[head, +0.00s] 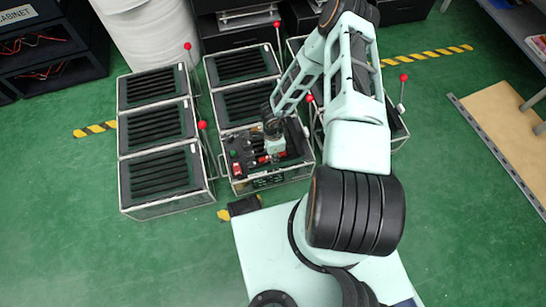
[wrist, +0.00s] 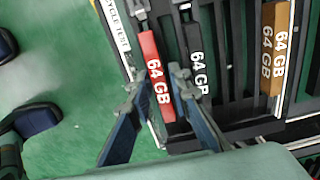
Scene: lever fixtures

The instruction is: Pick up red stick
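The red stick (wrist: 153,64), marked "64 GB" in white, stands in a slotted rack in the wrist view. My gripper (wrist: 160,80) is open, with one finger on each side of the red stick. The right finger overlaps the stick's right edge in the picture; I cannot tell whether either finger touches it. In the head view my gripper (head: 273,148) is over the front part of the middle box, and the red stick is too small and covered to make out surely.
A black stick (wrist: 192,45) stands close right of the red one, and a brown stick (wrist: 272,45) farther right. The middle box (head: 262,182) has neighbours left (head: 162,172) and right. Levers with red knobs (head: 202,125) rise between them. Green floor lies open at left.

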